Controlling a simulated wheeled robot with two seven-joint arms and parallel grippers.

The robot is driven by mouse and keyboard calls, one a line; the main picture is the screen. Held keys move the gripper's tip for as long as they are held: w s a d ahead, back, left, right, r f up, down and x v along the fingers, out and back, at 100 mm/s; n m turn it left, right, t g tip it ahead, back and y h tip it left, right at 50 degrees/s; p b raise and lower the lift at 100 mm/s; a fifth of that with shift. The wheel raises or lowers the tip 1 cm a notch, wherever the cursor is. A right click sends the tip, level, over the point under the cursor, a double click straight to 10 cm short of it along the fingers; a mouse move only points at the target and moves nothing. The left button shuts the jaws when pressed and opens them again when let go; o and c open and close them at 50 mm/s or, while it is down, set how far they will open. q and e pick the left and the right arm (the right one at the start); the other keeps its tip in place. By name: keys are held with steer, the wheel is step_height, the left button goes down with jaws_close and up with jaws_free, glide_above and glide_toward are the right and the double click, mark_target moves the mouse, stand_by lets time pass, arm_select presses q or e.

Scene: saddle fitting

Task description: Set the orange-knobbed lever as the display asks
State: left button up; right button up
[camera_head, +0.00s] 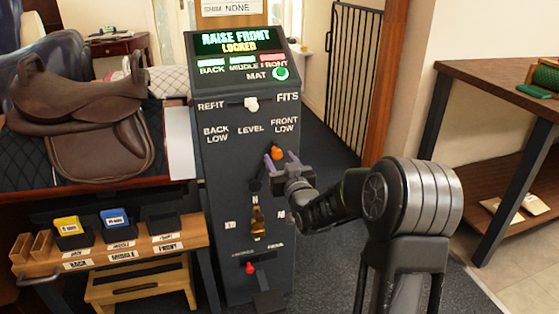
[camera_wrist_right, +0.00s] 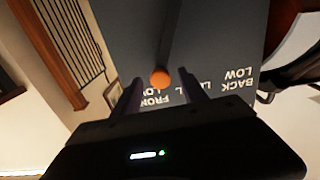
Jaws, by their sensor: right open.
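The orange-knobbed lever (camera_head: 277,153) is on the front of the dark console (camera_head: 222,180), its knob leaning right, below the "FRONT LOW" label. In the right wrist view, the orange knob (camera_wrist_right: 160,78) shows between the two fingers. My right gripper (camera_head: 281,160) is open, with a finger on either side of the knob; contact cannot be told. The display (camera_head: 236,41) reads "RAISE FRONT" and "LOCKED". Scale labels read "BACK LOW", "LEVEL" and "FRONT LOW". My left gripper is not in view.
A white knob (camera_head: 251,104) sits between "REFIT" and "FITS". A brass-coloured handle (camera_head: 257,221) and a red knob (camera_head: 250,268) are lower on the console. A brown saddle (camera_head: 85,120) rests at left, above a wooden bench (camera_head: 190,239) with coloured shims. A table (camera_head: 490,75) stands right.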

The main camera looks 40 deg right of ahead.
steer(key=shift+w+d, duration=0.15)
steer(key=shift+w, duration=0.2)
steer(key=shift+c, duration=0.5)
jaws_close()
stand_by(0.8)
